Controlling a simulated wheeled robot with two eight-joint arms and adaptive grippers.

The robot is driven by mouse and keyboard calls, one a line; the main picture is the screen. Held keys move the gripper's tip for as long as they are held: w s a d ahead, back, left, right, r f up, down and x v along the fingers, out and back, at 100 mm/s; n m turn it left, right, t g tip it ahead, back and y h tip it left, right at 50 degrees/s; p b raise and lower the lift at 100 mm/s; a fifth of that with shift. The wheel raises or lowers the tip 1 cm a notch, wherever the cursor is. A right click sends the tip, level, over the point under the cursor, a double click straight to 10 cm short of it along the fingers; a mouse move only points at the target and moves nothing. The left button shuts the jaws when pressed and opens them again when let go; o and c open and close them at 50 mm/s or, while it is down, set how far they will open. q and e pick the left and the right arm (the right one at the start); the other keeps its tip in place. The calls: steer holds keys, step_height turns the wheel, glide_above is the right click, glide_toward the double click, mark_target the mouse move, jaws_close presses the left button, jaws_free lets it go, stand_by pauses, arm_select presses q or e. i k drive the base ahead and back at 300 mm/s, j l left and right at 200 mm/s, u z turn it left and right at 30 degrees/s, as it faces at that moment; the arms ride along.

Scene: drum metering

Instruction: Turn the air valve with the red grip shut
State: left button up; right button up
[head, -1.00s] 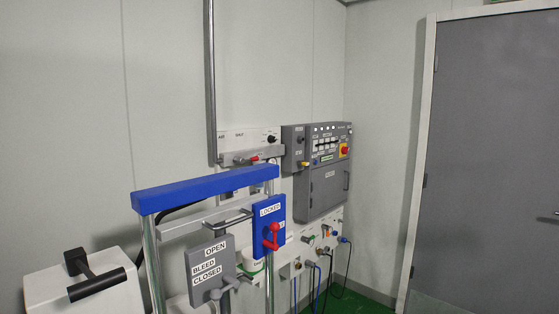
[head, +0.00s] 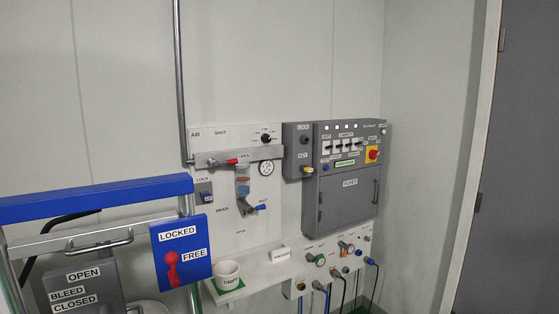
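The air valve with the red grip (head: 232,161) sits on a grey horizontal pipe across the upper part of the white wall panel (head: 222,220). Its red grip points left, roughly along the pipe. The label "SHUT" (head: 220,132) is above the pipe and a label reading "OPEN" (head: 244,156) is just right of the grip. A round gauge (head: 266,168) is at the pipe's right end. Neither of my grippers is in the head view.
A blue-topped frame (head: 95,195) with a LOCKED/FREE plate (head: 181,252) and a grey OPEN/BLEED/CLOSED plate (head: 84,288) stands in front at left. A grey control cabinet (head: 347,195) is right of the panel. A white cup (head: 228,274) stands on a shelf below.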

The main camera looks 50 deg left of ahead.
mark_target(213, 163)
steer(key=i+u, duration=0.35)
steer(key=i+l+u, duration=0.1)
steer(key=i+u, duration=0.2)
steer(key=i, duration=0.3)
steer(key=i+l+u, duration=0.15)
steer(key=i+u, duration=0.2)
steer(key=i, duration=0.1)
